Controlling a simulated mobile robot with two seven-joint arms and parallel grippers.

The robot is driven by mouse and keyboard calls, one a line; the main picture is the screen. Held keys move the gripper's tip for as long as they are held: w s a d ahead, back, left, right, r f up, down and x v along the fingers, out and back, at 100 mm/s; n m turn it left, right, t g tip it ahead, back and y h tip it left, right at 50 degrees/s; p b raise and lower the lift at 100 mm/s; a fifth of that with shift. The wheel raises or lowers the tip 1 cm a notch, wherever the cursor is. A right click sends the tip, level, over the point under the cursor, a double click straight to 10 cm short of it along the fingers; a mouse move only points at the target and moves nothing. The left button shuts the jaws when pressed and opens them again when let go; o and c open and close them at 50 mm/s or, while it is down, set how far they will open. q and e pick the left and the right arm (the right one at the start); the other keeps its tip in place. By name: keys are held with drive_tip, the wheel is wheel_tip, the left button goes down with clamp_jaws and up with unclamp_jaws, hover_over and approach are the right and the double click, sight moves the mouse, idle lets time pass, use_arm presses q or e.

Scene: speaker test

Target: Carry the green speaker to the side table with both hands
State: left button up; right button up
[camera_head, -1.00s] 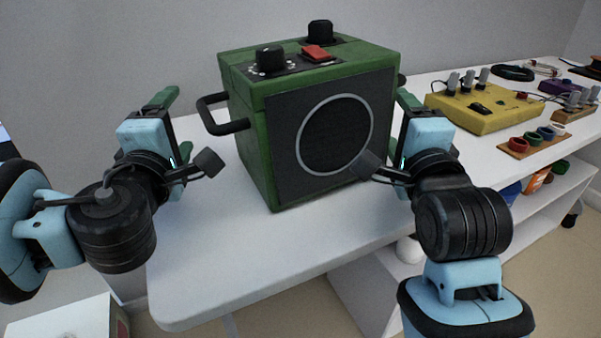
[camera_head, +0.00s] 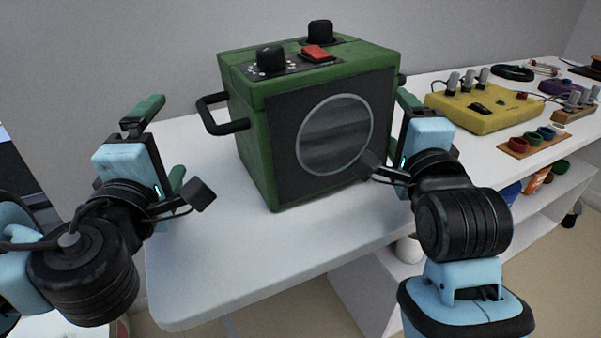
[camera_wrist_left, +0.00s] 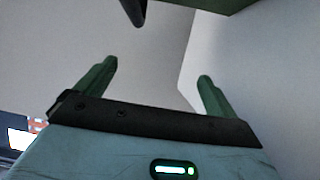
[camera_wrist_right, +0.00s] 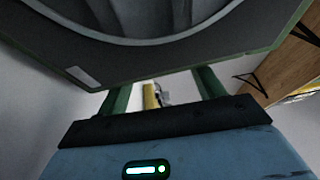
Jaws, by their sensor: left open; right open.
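The green speaker (camera_head: 255,150) stands upright on the white table, its round grille facing me. A black handle (camera_head: 214,114) sticks out on its left side; the right handle is mostly hidden, with a bit showing at the right edge. My left gripper (camera_head: 162,146) is open and empty, left of and apart from the left handle. In the left wrist view a dark handle end (camera_wrist_left: 134,10) shows above the open fingers (camera_wrist_left: 153,88). My right gripper (camera_head: 430,125) is open in front of the speaker's right edge. The speaker front (camera_wrist_right: 150,45) fills the top of the right wrist view. I cannot identify the side table.
The white table (camera_head: 215,280) is clear in front of the speaker. To the right stand a yellow box with knobs (camera_head: 485,108), a wooden strip with coloured rings (camera_head: 532,143) and several small items. A shelf (camera_head: 540,205) lies below. A wall is behind.

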use_arm(q)
drive_tip(key=shift+s, duration=1.2)
use_arm(e)
drive_tip(key=shift+r, duration=0.15)
drive_tip(key=shift+o, duration=0.2)
drive_tip(key=shift+o, duration=1.3)
drive_tip(key=shift+s, duration=0.1)
drive_tip(key=shift+s+d+f, duration=0.1)
drive_tip(key=shift+s+f, duration=0.05)
drive_tip(key=shift+s, duration=1.7)
drive_tip(key=shift+s+d+f, duration=0.1)
drive_tip(key=shift+s, duration=1.7)
use_arm(q)
drive_tip(key=shift+s, duration=0.1)
use_arm(e)
drive_tip(key=shift+r, duration=0.1)
